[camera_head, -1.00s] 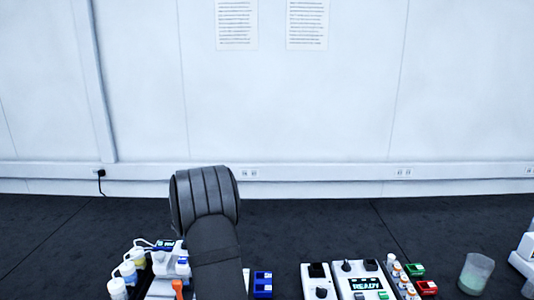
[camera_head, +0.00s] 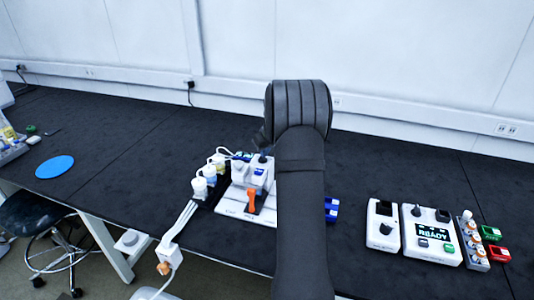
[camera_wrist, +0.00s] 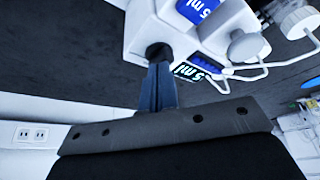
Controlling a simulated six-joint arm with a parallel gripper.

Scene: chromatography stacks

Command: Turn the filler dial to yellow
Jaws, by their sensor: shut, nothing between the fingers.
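The filler (camera_head: 236,208) is a white unit left of my arm, with an orange lever (camera_head: 252,200) in front and blue-labelled parts on top. In the wrist view its white housing (camera_wrist: 140,28) carries a dark round knob (camera_wrist: 158,50), which looks like the dial. My gripper (camera_wrist: 158,68) is shut and empty, its fingertips at the knob; whether they touch it I cannot tell. The dial's colour setting cannot be read. In the head view my arm hides most of the gripper.
Bottles with coloured labels (camera_head: 205,178) and tubing stand at the filler's left. A white device showing "READY" (camera_head: 432,250) and a smaller white device (camera_head: 382,238) are at the right. A blue disc (camera_head: 55,167) lies far left. The dark bench between disc and bottles is clear.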

